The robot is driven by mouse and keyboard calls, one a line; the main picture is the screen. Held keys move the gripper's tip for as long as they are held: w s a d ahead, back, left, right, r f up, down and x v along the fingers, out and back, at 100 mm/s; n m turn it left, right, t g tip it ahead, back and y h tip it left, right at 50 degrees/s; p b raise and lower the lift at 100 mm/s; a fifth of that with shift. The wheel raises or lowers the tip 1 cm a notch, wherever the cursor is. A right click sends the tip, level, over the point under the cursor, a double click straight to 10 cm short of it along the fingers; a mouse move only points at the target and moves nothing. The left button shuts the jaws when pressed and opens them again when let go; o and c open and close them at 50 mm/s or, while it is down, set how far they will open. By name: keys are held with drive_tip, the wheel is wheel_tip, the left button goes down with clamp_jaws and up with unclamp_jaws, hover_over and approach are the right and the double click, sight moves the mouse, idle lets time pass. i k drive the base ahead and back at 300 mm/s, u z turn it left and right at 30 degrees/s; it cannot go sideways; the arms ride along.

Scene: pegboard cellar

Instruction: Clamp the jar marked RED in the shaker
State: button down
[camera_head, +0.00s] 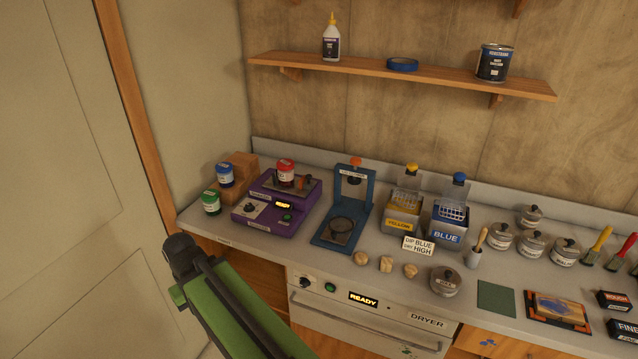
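The jar with the red label (286,169) stands upright on top of the purple shaker (258,219), on its dark plate (311,187). Dark clamp parts (305,180) show close beside the jar. I cannot tell whether they press on it. Part of my green and black arm reaches up from the bottom edge, in front of the counter and left of the dryer. The fingers of my gripper do not show.
A blue stand (328,238) is right of the shaker. Yellow (403,223) and blue (446,235) dip containers follow. A dryer (340,310) reads READY below.

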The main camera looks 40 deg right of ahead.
sight(305, 182)
drive_tip(key=z, duration=0.4)
drive_tip(key=i, duration=1)
drive_tip(key=u, duration=0.1)
